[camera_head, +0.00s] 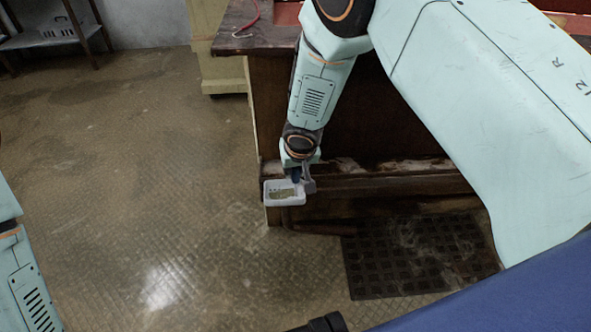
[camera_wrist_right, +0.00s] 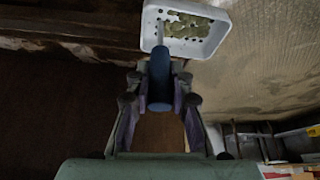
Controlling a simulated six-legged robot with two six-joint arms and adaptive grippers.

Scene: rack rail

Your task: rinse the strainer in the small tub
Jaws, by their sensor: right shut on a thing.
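The strainer is a white rectangular basket (camera_head: 284,201) with small holes and a greenish-brown patch of matter inside. It hangs out in front of the lower left corner of the dark wooden bench in the head view. My right gripper (camera_head: 301,177) is beside it. In the right wrist view, the gripper (camera_wrist_right: 160,88) is shut on the strainer's blue handle, and the white basket (camera_wrist_right: 187,48) extends beyond the fingertips. My left arm shows only at the left edge of the head view; its gripper is out of frame. I cannot make out the small tub in either view.
The dark bench (camera_head: 268,110) has a ledge low on its front, close behind the strainer. A red cable (camera_head: 246,20) lies on its top. A black floor mat (camera_head: 415,265) lies right of the strainer. A low shelf (camera_head: 45,38) stands far left. The floor between is clear.

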